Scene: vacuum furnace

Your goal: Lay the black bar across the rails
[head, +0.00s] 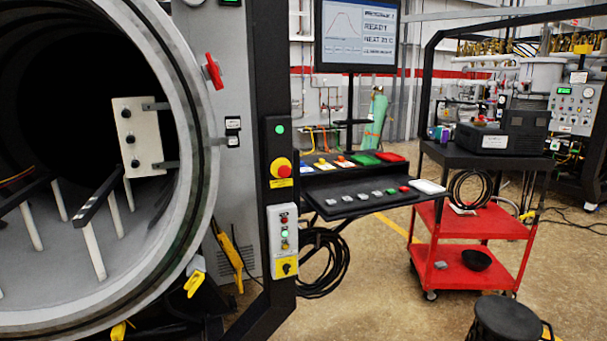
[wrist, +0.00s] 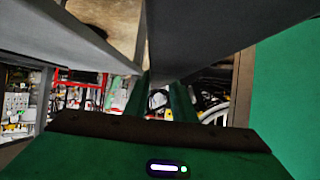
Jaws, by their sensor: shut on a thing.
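Two dark rails on pale posts stand inside the round furnace chamber in the head view: the left rail (head: 25,190) and the right rail (head: 99,197). No bar lies across the parts of them that show. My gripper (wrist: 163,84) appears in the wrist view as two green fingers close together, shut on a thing. A dark grey shape (wrist: 225,35), which I take to be the black bar, runs from the fingertips toward the upper right. Its ends and exact tilt cannot be told. My gripper is out of the head view.
The chamber's thick round rim (head: 198,150) surrounds the opening. A pale plate (head: 148,125) with dark knobs is bracketed at the opening's right side. A control post (head: 280,200) stands right of the chamber. A red cart (head: 470,225) and a black stool (head: 507,318) stand farther right.

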